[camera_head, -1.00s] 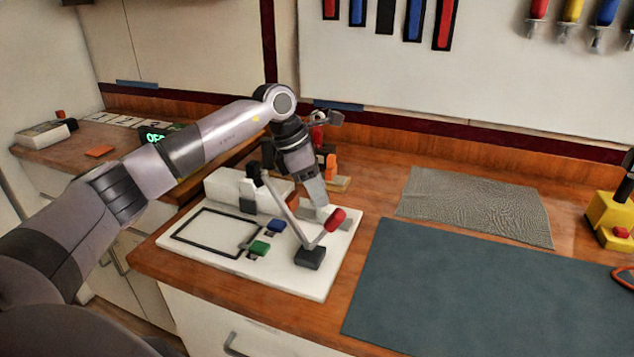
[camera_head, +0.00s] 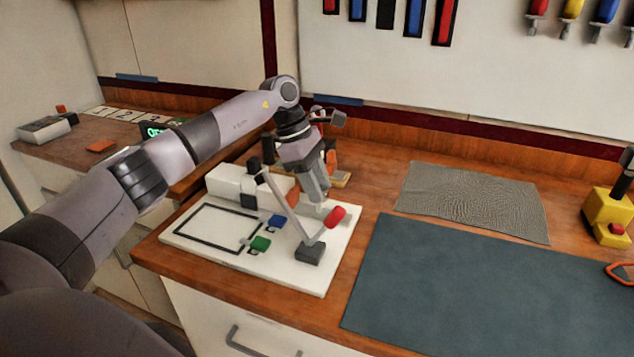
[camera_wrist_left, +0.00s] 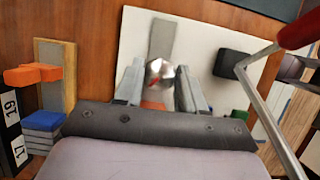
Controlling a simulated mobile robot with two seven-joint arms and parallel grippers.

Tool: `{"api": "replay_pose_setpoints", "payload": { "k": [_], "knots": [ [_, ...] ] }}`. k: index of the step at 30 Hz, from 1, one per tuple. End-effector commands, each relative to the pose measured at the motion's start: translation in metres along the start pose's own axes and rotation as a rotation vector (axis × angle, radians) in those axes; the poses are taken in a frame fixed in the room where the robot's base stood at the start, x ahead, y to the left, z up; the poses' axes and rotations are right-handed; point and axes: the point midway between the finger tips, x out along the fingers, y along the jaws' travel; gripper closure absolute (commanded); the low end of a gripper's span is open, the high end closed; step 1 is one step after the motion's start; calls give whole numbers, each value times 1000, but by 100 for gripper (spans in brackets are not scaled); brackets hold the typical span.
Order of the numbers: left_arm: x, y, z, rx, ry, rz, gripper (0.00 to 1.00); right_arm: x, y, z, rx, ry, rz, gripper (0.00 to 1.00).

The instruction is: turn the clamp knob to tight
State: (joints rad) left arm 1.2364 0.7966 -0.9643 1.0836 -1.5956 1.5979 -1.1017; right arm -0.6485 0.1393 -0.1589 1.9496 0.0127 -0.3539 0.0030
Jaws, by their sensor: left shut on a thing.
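The clamp knob (camera_wrist_left: 160,72) is a small silver round piece with a red mark, seen in the left wrist view. It sits by a grey strip on the white board (camera_head: 285,277). My left gripper (camera_head: 319,199) points down over the right back part of this board. In the left wrist view its two fingers (camera_wrist_left: 160,80) are on either side of the knob, shut on it. In the head view the knob is hidden by the gripper. My right gripper is not in view.
A bent metal lever with a red handle (camera_head: 335,216) rises from a dark block (camera_head: 310,253) close beside my left gripper. Green (camera_head: 260,243) and blue (camera_head: 277,221) pieces sit on the board. A blue-grey mat (camera_head: 480,290) and grey cloth (camera_head: 470,200) lie to the right.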

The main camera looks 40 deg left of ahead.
Motion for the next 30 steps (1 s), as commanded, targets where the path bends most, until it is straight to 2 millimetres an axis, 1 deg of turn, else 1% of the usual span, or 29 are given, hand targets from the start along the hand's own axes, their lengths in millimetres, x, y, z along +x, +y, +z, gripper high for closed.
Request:
{"api": "replay_pose_setpoints", "payload": {
  "k": [8, 9, 10, 11, 18, 21, 23, 30],
  "knots": [
    [-2, 1, 0, 0, 0, 5, 91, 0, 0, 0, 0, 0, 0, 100],
    [-2, 1, 0, 0, 0, 5, 48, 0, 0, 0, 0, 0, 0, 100],
    [-2, 1, 0, 0, 0, 5, 38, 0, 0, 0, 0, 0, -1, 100],
    [-1, 1, 0, 0, 0, 5, 35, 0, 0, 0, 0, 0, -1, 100],
    [-1, 0, 0, -1, 0, 2, 35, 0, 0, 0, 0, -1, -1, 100],
    [-5, 1, 0, -1, 0, 3, 35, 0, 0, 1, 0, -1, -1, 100],
    [-11, 1, 0, -1, 0, 4, 35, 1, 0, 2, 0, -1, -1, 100],
    [-51, 1, 0, -1, -1, 7, 35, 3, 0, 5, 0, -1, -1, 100]
  ]
}}
